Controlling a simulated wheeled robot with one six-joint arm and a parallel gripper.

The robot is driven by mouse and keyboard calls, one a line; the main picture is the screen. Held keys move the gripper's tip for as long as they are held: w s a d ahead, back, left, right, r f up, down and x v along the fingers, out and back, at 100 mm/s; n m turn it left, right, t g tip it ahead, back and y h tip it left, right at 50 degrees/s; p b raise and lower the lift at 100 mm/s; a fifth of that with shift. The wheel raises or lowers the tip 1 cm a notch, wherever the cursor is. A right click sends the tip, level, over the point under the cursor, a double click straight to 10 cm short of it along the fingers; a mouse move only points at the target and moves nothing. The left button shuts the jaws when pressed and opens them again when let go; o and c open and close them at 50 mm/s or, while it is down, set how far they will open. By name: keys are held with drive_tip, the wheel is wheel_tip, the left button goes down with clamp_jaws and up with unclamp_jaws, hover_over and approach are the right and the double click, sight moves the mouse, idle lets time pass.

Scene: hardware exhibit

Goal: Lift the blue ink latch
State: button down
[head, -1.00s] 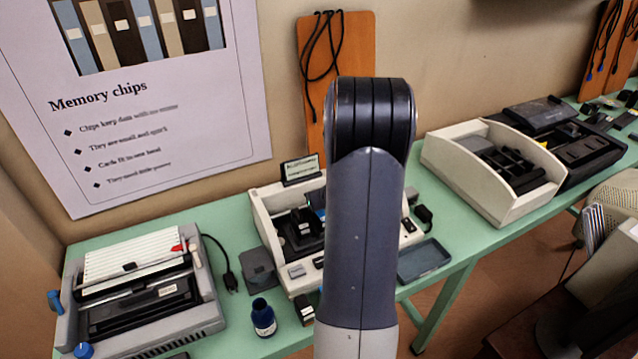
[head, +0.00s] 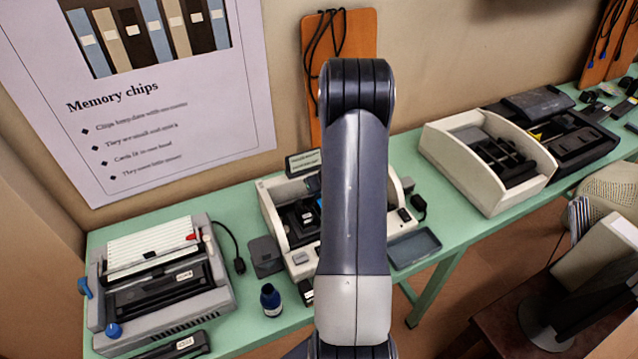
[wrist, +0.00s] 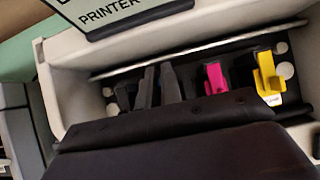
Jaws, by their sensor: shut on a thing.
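In the wrist view, two dark grey finger-like shapes of my gripper (wrist: 158,88) stand close together in the open printer bay, left of the magenta latch (wrist: 214,78) and the yellow latch (wrist: 267,74). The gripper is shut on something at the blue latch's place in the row. The blue latch itself is hidden in the wrist view, so its tilt cannot be told. A small blue patch (head: 319,201) shows beside my arm in the head view. The cream printer (head: 271,208) stands on the green table, partly behind my arm.
A label sign (wrist: 115,15) rises at the printer's back edge. A grey machine (head: 160,280) stands farther left.

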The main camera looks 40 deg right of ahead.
drive_tip(key=c, duration=1.6)
unclamp_jaws()
drive_tip(key=shift+r, duration=0.1)
drive_tip(key=v, duration=1)
drive_tip(key=shift+s+r, duration=0.25)
drive_tip(key=shift+w, duration=0.1)
